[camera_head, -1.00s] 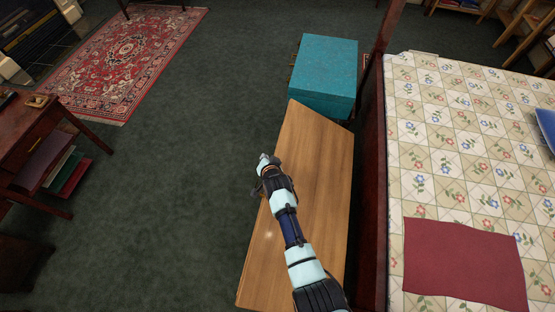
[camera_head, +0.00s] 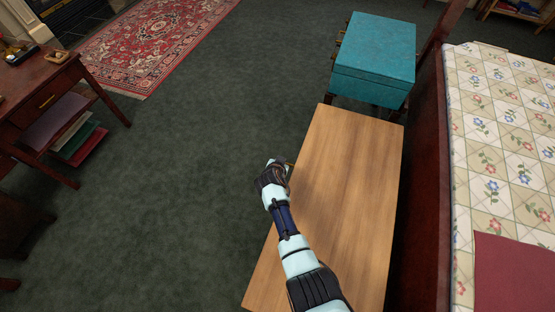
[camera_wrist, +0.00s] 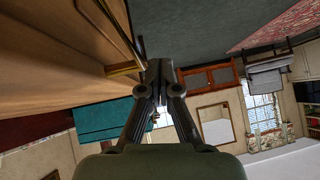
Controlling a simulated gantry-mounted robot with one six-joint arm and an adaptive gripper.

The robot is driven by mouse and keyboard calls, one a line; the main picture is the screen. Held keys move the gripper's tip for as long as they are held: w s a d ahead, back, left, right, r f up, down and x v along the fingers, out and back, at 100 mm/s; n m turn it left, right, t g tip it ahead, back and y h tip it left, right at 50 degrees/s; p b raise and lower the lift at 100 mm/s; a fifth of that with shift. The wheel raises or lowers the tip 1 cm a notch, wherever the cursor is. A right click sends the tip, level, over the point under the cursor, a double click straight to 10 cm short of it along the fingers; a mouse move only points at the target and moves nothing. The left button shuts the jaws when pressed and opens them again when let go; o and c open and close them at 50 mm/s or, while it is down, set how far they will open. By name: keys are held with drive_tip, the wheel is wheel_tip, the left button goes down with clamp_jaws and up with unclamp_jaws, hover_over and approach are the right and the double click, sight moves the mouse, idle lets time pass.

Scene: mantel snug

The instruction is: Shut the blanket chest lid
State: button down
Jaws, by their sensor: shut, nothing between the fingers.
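The blanket chest, seen as a long light-brown wooden lid (camera_head: 345,190), stands along the bed's left side in the head view. The lid's top looks flat and bare; I cannot tell whether a gap remains under it. My gripper (camera_head: 280,164) is at the lid's left edge, partly hidden by my wrist. In the wrist view my gripper (camera_wrist: 159,72) has its fingers together, with nothing between them. Brown wood (camera_wrist: 50,60) fills the upper left there, with a brass-coloured fitting (camera_wrist: 124,69) close beside the fingertips. I cannot tell whether they touch.
A teal box (camera_head: 374,55) stands just beyond the chest's far end. The bed (camera_head: 500,130) is close on the right. A dark wooden desk (camera_head: 45,105) is at the left, and a red rug (camera_head: 150,40) lies at the back. The green carpet (camera_head: 180,170) between is clear.

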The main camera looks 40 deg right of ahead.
drive_tip(key=shift+s+f, duration=0.25)
drive_tip(key=shift+f, duration=0.05)
drive_tip(key=a+r+p, duration=0.7)
drive_tip(key=r+p, duration=0.1)
drive_tip(key=r, duration=0.3)
drive_tip(key=shift+s+a+r, duration=0.15)
drive_tip(key=shift+s+a, duration=0.05)
drive_tip(key=shift+s, duration=0.2)
